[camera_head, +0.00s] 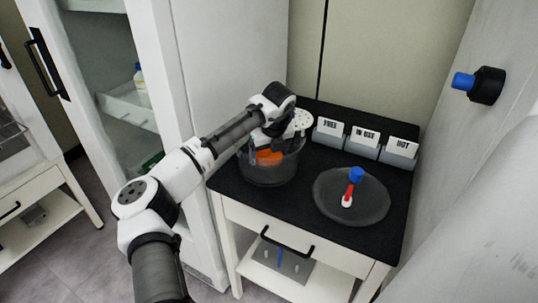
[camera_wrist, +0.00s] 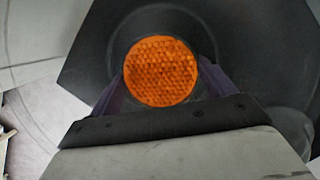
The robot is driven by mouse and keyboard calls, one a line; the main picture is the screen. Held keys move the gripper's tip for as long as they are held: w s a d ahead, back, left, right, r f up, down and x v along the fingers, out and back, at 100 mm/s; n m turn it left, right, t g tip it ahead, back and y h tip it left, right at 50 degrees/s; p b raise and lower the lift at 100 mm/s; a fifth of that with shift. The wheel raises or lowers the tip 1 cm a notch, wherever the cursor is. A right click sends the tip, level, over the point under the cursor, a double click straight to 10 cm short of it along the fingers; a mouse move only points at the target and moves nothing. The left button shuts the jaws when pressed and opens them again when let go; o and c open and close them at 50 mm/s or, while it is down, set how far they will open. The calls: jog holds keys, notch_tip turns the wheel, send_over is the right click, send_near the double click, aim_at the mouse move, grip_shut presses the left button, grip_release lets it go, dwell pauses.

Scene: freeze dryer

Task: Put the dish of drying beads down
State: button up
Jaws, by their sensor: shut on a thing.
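The dish of orange drying beads (camera_wrist: 161,72) is round and sits between the two fingers of my gripper (camera_wrist: 164,82), which is shut on it. In the head view the orange beads (camera_head: 268,157) show within the outline of a dark, see-through round bowl (camera_head: 268,178) on the black bench top. My gripper (camera_head: 268,147) reaches down at this bowl from above. I cannot tell whether the dish touches the bowl's floor. In the wrist view a dark round wall surrounds the dish, and the beads look level.
A grey see-through round lid (camera_head: 330,208) with a blue knob (camera_head: 356,174) and a red and white part lies on the bench (camera_head: 300,218) to the right. Several labelled bins (camera_head: 361,143) stand behind it. A glass-door cabinet (camera_head: 115,75) is on the left.

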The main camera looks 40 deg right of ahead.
jog(key=shift+f, duration=0.55)
jog(key=shift+f, duration=0.1)
jog(key=o, duration=0.9)
jog(key=b+v, duration=0.1)
jog(key=v, duration=1.1)
